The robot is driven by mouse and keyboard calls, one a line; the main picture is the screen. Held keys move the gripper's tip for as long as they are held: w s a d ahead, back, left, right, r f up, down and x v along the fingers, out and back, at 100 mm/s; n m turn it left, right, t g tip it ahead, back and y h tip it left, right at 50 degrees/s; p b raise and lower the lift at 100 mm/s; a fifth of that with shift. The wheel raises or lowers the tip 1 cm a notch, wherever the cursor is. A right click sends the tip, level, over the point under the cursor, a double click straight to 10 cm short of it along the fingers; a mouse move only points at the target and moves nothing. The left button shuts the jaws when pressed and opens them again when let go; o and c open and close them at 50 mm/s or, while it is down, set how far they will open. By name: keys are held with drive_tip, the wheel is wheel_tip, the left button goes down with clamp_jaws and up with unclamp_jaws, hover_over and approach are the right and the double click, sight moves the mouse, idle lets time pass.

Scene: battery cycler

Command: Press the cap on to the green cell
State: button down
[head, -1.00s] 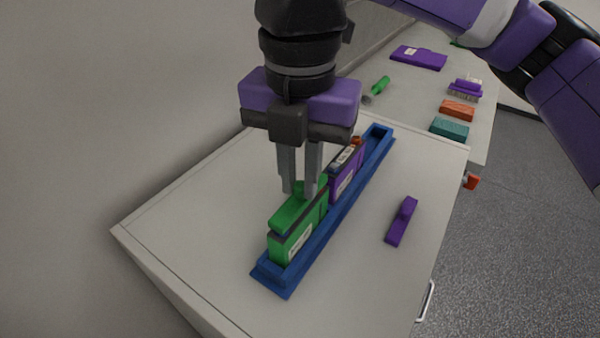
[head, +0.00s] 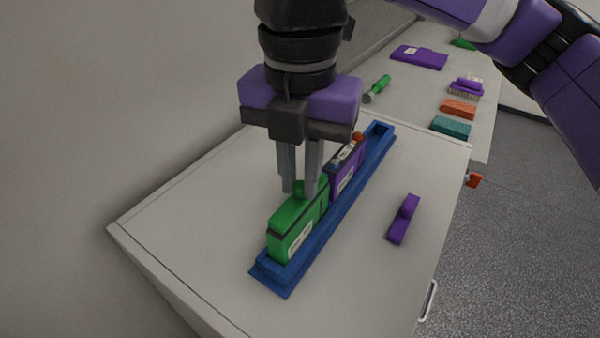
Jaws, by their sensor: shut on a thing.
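The green cell (head: 293,243) stands upright in the near part of a long blue tray (head: 318,238). A green cap (head: 294,207) sits over its top, with a thin dark line between cap and cell along the side. My gripper (head: 302,191) points straight down and is shut on the raised grip of the green cap. The fingers hide part of the cap's far end, so I cannot tell whether it is fully seated there.
A purple cell (head: 347,175) without a cap stands behind the green one in the tray. A loose purple cap (head: 404,219) lies on the cabinet top to the right. A farther counter holds a green screwdriver (head: 377,87), a brush (head: 466,88) and coloured blocks. The near left cabinet top is clear.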

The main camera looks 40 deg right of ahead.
idle(0.3)
drive_tip(key=c, duration=0.8)
unclamp_jaws()
drive_tip(key=shift+r+p, duration=1.65)
drive_tip(key=shift+r, duration=1.85)
clamp_jaws()
